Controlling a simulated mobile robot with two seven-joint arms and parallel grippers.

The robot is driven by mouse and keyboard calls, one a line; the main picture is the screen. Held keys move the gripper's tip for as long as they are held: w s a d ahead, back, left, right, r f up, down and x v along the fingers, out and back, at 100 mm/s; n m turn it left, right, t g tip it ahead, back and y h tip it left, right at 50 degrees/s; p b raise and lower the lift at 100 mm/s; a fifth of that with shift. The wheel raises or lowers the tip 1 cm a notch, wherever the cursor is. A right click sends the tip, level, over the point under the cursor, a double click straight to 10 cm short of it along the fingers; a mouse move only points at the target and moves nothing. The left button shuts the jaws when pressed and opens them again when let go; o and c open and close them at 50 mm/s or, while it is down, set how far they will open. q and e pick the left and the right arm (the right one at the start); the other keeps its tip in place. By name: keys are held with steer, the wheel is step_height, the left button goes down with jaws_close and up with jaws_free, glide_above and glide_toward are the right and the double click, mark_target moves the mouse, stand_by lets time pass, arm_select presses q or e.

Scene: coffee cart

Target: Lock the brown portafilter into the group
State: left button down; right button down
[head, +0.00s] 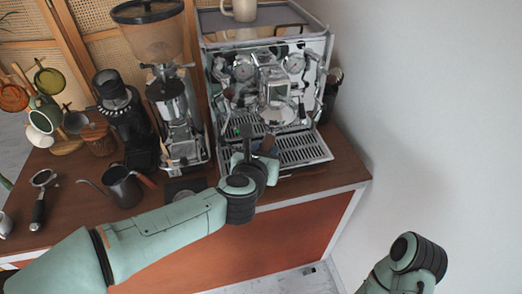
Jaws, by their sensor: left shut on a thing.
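The silver espresso machine (222,86) stands at the back right of the counter, with its chrome group (275,92) at the front centre. My left gripper (252,140) is in front of the machine, over the left part of its drip tray (304,148). It is shut on the brown portafilter, whose brown handle (268,143) shows beside the fingers. The gripper hides much of the portafilter, and I cannot tell whether its basket touches the group. Part of my right arm shows at the lower right, but its fingers are not visible.
A grinder (177,110) stands left of the machine, with a second dark grinder (122,115) beyond it. A dark kettle (122,187) and a black-handled portafilter (40,200) are on the left counter. A mug tree (46,110) stands behind. A white wall bounds the right.

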arm_select(q)
steer(key=shift+d+r, duration=0.1)
steer(key=shift+d, duration=0.05)
steer(key=shift+s+d+n+y, duration=0.15)
steer(key=shift+d+n+y, duration=0.55)
steer(key=shift+y, duration=0.2)
steer(key=shift+d+n+y, duration=0.7)
steer(key=shift+d, duration=0.1)
steer(key=shift+d+n+y, duration=0.6)
steer(key=shift+y, duration=0.2)
steer(key=shift+w+d+n+y, duration=0.25)
steer(key=shift+d+n+y, duration=0.45)
steer(key=shift+d, duration=0.05)
